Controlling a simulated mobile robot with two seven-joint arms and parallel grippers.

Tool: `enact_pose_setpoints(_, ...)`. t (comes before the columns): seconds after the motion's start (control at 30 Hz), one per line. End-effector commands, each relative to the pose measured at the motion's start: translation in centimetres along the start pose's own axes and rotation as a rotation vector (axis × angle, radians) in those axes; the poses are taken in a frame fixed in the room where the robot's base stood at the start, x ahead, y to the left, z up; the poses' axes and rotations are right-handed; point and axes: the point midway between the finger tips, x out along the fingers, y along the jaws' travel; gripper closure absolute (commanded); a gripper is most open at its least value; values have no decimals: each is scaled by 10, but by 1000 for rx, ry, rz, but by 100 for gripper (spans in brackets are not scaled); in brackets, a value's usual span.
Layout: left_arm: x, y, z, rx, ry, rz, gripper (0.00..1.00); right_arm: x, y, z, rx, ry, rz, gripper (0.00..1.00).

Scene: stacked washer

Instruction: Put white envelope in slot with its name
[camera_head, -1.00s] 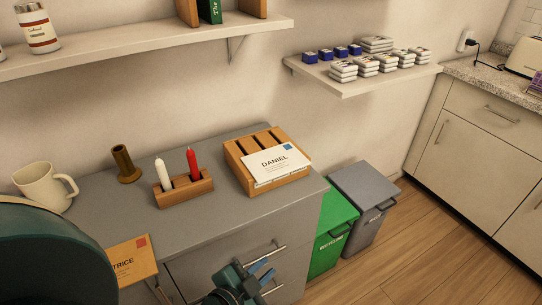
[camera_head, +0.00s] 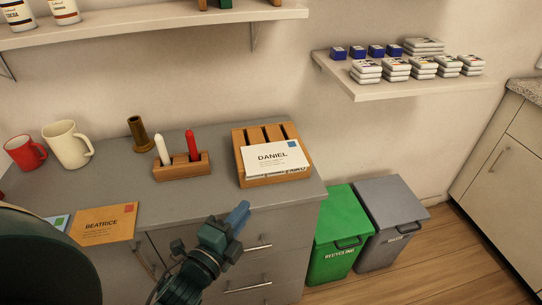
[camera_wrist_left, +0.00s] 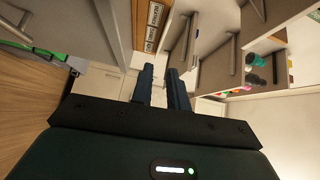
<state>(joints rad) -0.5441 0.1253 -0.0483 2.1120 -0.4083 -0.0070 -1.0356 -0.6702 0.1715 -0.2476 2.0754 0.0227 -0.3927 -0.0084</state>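The white envelope (camera_head: 274,157), printed DANIEL with a blue stamp, lies tilted across the front of the wooden slot rack (camera_head: 241,139) on the grey cabinet. It partly covers the rack's name labels, so I cannot read them all. The rack's slots behind it look empty. My left gripper (camera_head: 240,214) is in front of the cabinet, below and left of the rack, apart from the envelope. In the left wrist view its two fingers (camera_wrist_left: 160,70) stand apart with nothing between them. The rack's labels seem to show at the top there (camera_wrist_left: 154,15). My right gripper is not in view.
An orange BEATRICE envelope (camera_head: 103,223) lies at the cabinet's front left, with a blue one partly hidden beside it. A candle holder (camera_head: 183,171), brown pot (camera_head: 138,133) and mugs (camera_head: 68,145) stand behind. Green (camera_head: 338,225) and grey (camera_head: 393,215) bins stand right of the cabinet.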

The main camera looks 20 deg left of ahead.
Motion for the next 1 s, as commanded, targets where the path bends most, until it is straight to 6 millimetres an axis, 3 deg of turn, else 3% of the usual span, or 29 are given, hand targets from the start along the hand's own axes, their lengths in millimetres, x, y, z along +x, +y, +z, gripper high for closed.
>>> enact_pose_setpoints(0.23,11,-6,2,49,1,-21,84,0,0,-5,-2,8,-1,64)
enact_pose_setpoints(0.5,60,-8,1,46,1,-20,84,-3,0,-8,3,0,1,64)
enact_pose_setpoints(0.83,90,-6,2,45,0,-18,84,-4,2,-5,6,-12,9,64)
enact_pose_setpoints(1.0,117,-5,3,44,0,-18,84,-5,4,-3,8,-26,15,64)
